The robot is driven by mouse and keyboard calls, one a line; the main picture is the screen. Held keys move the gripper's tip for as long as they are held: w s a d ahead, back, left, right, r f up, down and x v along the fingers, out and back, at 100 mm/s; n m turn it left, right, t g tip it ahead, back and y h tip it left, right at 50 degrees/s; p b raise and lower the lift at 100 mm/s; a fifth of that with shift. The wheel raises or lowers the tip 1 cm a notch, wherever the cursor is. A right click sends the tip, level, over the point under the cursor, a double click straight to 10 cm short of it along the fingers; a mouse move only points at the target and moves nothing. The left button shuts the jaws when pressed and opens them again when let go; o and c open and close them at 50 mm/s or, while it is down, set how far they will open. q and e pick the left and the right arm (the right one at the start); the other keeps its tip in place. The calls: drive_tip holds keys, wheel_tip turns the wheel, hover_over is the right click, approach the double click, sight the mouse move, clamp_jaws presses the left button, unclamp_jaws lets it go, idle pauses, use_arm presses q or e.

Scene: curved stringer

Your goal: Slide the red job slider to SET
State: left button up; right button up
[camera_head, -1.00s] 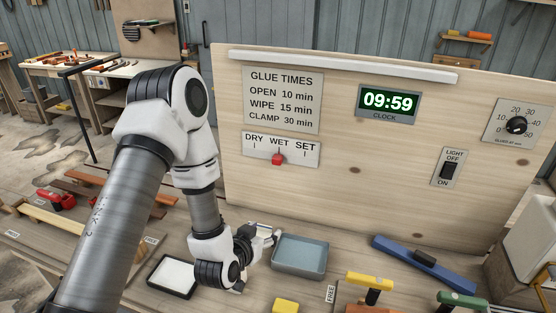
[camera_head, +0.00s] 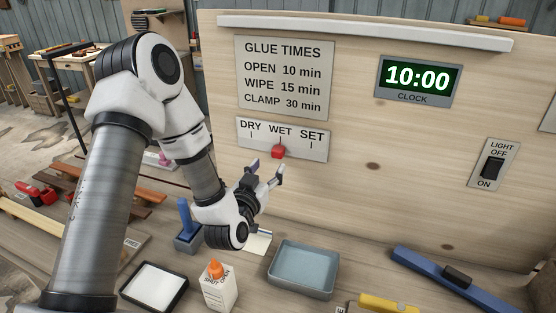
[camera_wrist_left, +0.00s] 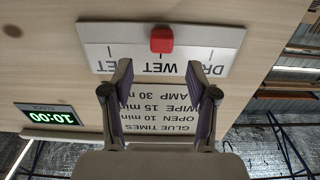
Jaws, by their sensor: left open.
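The red job slider (camera_head: 278,152) sits under the WET mark on the slider plate (camera_head: 313,147), between DRY on the left and SET on the right. In the left wrist view, the red slider (camera_wrist_left: 162,39) shows upside down, just beyond the fingertips. My left gripper (camera_head: 267,169) is open and empty, just below and in front of the slider, with its fingers pointing up toward the board. In the left wrist view, the open fingers (camera_wrist_left: 162,75) stand apart on either side below the slider, not touching it. My right gripper is not in view.
The upright wooden board (camera_head: 365,190) carries a clock (camera_head: 416,80) reading 10:00 and a light switch (camera_head: 493,165). On the bench below are a grey-blue tray (camera_head: 303,292), a glue bottle (camera_head: 219,290) and a white pad in a black tray (camera_head: 154,287).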

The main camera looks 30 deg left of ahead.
sight(276, 154)
use_arm(q)
drive_tip(key=p+x, duration=0.1)
drive_tip(key=x, duration=0.4)
drive_tip(key=shift+w+a+p, duration=0.25)
drive_tip(key=shift+w+p, duration=0.05)
drive_tip(key=shift+p, duration=0.1)
drive_tip(key=shift+w+r, duration=0.15)
drive_tip(key=shift+w, duration=0.45)
drive_tip(key=shift+w+a, duration=0.1)
drive_tip(key=shift+w, duration=0.15)
drive_tip(key=shift+f, duration=0.25)
drive_tip(key=shift+c, duration=0.3)
clamp_jaws()
